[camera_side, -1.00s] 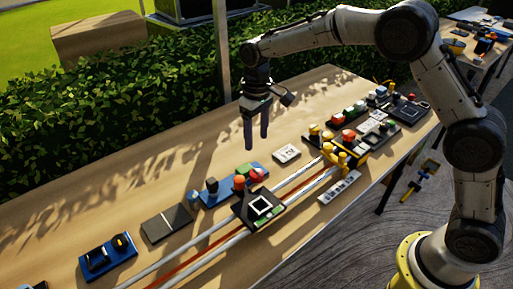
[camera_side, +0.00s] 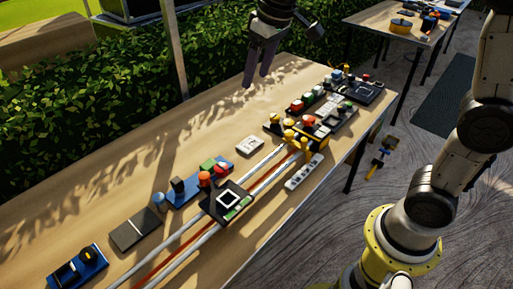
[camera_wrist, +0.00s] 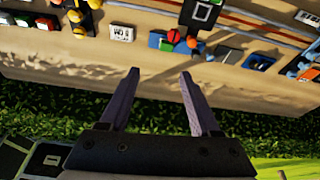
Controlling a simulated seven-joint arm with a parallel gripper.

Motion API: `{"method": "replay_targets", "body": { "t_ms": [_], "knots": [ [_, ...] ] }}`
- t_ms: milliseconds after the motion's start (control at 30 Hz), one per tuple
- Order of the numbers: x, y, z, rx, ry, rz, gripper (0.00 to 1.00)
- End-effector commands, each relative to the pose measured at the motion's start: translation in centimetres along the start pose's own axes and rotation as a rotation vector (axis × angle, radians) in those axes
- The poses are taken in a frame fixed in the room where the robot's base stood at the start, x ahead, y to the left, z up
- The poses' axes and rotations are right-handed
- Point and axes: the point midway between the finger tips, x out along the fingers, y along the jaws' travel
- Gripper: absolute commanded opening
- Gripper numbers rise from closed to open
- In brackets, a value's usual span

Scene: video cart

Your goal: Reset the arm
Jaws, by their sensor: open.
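My gripper (camera_side: 257,75) is at the top of the side view, above the far edge of the wooden table (camera_side: 130,195). Its two dark fingers point down, spread apart with nothing between them. In the wrist view my gripper (camera_wrist: 162,75) is also open and empty, and its fingers reach toward the table's far edge. Much of my arm is outside the side view; its yellow base and lower links show at the right.
A black cart (camera_side: 228,200) sits on white and red rails along the table. Blue modules (camera_side: 78,268), a white box (camera_side: 250,145), a power strip (camera_side: 305,172) and coloured block boards (camera_side: 310,120) stand around it. A hedge (camera_side: 60,130) runs behind. A second table (camera_side: 400,35) stands beyond.

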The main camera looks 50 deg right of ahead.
Motion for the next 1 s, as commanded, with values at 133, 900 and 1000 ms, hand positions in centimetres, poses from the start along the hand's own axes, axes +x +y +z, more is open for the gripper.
{"method": "replay_targets", "body": {
  "t_ms": [133, 900, 1000],
  "knots": [
    [-4.3, 1.1, 5.4, 0.032, 0.086, 0.011, 0.64],
    [-1.4, 1.7, 24.6, 0.097, 0.201, 0.04, 0.64],
    [-1.4, 1.7, 24.6, 0.096, 0.2, 0.04, 0.64]
  ]
}}
